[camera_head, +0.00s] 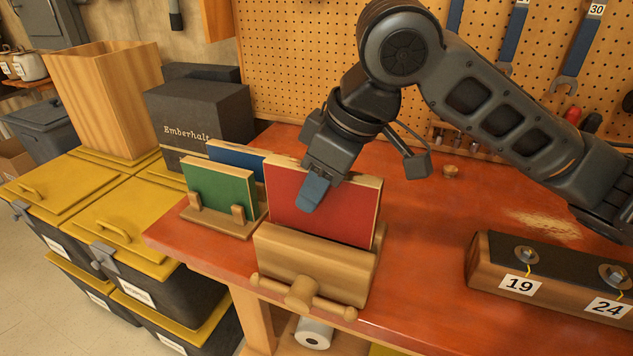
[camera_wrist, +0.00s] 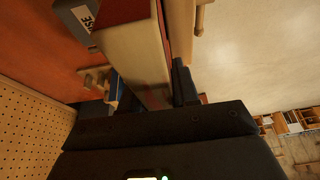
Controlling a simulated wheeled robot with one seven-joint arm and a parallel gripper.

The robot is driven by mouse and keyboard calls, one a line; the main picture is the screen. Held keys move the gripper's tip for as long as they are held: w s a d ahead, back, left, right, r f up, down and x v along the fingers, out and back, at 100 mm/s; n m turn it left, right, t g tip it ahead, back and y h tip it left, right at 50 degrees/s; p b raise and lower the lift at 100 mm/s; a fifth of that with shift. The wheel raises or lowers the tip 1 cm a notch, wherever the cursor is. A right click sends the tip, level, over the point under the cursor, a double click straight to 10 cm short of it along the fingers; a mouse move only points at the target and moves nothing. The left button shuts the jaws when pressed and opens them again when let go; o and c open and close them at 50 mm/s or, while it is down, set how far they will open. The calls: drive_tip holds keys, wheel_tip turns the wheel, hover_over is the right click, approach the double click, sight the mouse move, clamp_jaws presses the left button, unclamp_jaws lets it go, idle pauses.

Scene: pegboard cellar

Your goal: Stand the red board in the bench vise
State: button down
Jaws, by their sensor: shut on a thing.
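The red board (camera_head: 335,213) stands upright at the wooden bench vise (camera_head: 305,262), near the front edge of the red bench. Its lower edge is hidden behind the vise's front jaw, so I cannot tell how deep it sits. My gripper (camera_head: 313,192) comes from above and is shut on the board's top edge, with one finger over its front face. In the wrist view the board's pale edge (camera_wrist: 134,62) runs between my gripper's dark fingers (camera_wrist: 150,95). The vise's handle bar (camera_head: 301,293) faces front.
A wooden rack (camera_head: 222,222) with a green board (camera_head: 222,188) and a blue board (camera_head: 236,155) stands close left. A dark box (camera_head: 200,118) is behind it. A numbered block (camera_head: 550,275) lies at right. The bench between vise and block is clear.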

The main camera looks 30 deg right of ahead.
sight(317, 210)
drive_tip(key=shift+f+b, duration=0.5)
drive_tip(key=shift+f, duration=0.35)
drive_tip(key=shift+f, duration=0.1)
drive_tip(key=shift+f+b, duration=1.1)
drive_tip(key=shift+f, duration=0.2)
drive_tip(key=c, duration=0.8)
unclamp_jaws()
drive_tip(key=shift+o, duration=0.2)
drive_tip(key=shift+r, duration=0.15)
drive_tip(key=shift+r+p, duration=4.45)
drive_tip(key=shift+r, duration=0.5)
